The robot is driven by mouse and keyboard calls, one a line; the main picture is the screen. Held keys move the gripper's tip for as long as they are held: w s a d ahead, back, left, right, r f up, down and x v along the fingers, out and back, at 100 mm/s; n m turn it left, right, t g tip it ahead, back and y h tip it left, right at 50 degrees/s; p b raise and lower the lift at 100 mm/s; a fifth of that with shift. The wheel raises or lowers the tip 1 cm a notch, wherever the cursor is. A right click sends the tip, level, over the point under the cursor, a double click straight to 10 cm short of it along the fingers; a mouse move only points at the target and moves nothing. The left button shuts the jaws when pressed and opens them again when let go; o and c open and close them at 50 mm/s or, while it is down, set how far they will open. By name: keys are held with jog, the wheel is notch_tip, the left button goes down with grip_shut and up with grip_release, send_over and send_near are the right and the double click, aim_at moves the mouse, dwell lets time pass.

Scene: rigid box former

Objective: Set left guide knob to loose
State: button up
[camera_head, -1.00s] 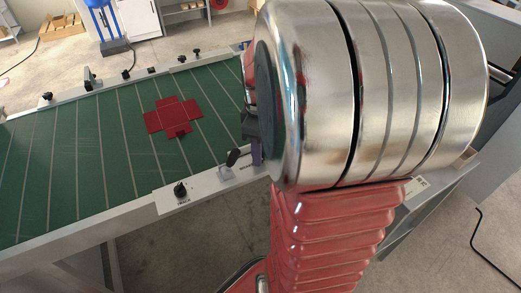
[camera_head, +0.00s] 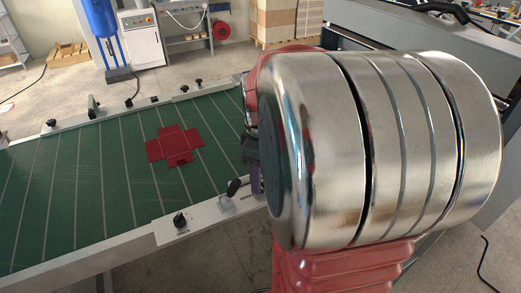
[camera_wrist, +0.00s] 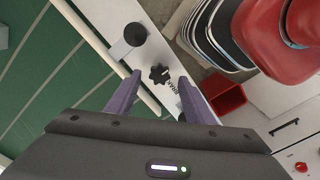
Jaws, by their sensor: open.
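A black star-shaped knob (camera_wrist: 160,73) with small dark lettering beside it sits on the white side rail (camera_wrist: 149,58) in the wrist view. In the head view a black knob (camera_head: 180,220) with a label stands on the near rail of the green conveyor. I cannot tell whether these are the same knob, nor read a setting. My gripper (camera_wrist: 159,80) is open and empty, its purple fingers either side of the star knob in the picture. No contact is visible. In the head view my arm hides most of the gripper.
A black-tipped lever (camera_head: 233,187) stands on the near rail; a black round handle (camera_wrist: 134,36) shows beside the star knob. A red unfolded box blank (camera_head: 174,146) lies on the green belt (camera_head: 100,170). A red bin (camera_wrist: 226,94) is right of the gripper.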

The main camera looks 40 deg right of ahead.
notch_tip(320, 180, up, 11)
jog(key=shift+r, duration=0.15)
dwell(0.8)
jog(key=s+a+f+m+t, duration=0.1)
jog(key=s+a+m+t, duration=0.1)
jog(key=a, duration=0.9)
jog(key=s+a+f+m+t, duration=0.2)
jog(key=a+m+t, duration=0.1)
jog(key=a, duration=0.9)
jog(key=shift+s+m+t, duration=0.3)
jog(key=shift+f, duration=0.1)
jog(key=shift+c, duration=0.2)
